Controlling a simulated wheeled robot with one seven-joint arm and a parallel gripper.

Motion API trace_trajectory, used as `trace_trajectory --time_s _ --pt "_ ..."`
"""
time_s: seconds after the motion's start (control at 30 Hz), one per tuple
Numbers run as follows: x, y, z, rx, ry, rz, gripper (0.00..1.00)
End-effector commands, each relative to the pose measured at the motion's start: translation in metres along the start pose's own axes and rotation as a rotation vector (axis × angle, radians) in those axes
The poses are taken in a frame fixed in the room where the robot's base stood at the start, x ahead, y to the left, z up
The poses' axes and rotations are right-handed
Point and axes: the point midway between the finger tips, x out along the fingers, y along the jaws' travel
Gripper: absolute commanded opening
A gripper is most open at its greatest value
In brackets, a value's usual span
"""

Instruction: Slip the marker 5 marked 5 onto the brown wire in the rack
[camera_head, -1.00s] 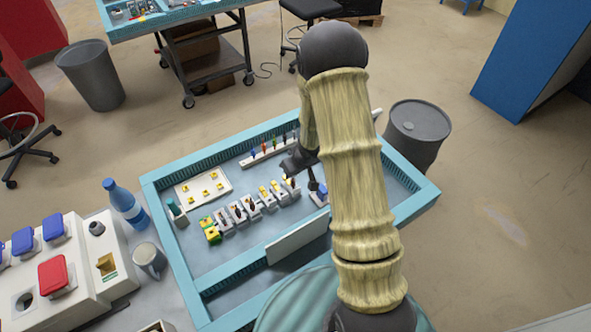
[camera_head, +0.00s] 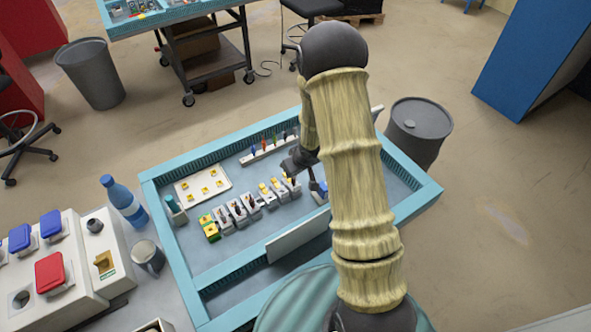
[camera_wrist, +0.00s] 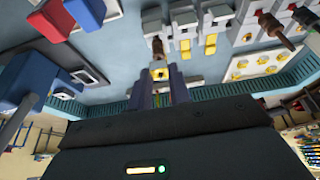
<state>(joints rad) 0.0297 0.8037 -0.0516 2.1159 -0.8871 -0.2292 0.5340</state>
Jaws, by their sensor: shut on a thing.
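My gripper (camera_wrist: 161,92) is shut on a small yellow piece, likely a marker (camera_wrist: 160,74), held at its fingertips; no number is readable. In the head view my gripper (camera_head: 298,162) is over the right end of the row of blocks, partly behind my arm. Just beyond the piece in the wrist view is a short brown wire end (camera_wrist: 157,48); I cannot tell whether they touch. The rack (camera_head: 262,153) of coloured wires stands at the back of the table. I cannot pick out its brown wire there.
A white tray (camera_head: 203,186) with several yellow markers lies left of the rack. A row of grey blocks (camera_head: 228,222) with yellow labels and dark plugs crosses the table's middle. A white upright panel (camera_head: 297,235) stands in front. The table has a raised blue rim (camera_head: 160,265).

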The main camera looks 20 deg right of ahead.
Motion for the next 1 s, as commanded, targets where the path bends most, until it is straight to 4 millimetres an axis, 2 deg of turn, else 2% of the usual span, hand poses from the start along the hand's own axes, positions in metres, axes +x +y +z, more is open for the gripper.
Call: trace_trajectory --time_s 0.47,0.5,0.6,0.8,0.83,0.9,1.0 --pt "0.0034 0.0000 0.0014 0.000 0.000 0.000 0.08" --pt "0.0034 0.0000 0.0014 0.000 0.000 0.000 0.23" --pt "0.0033 0.0000 0.0013 0.000 0.000 0.000 0.43" --pt "0.0033 0.0000 0.0014 0.000 0.000 0.000 0.44" --pt "0.0033 0.0000 0.0014 0.000 0.000 0.000 0.46" --pt "0.0033 0.0000 0.0014 0.000 0.000 0.000 0.60" --pt "0.0033 0.0000 0.0014 0.000 0.000 0.000 0.63"
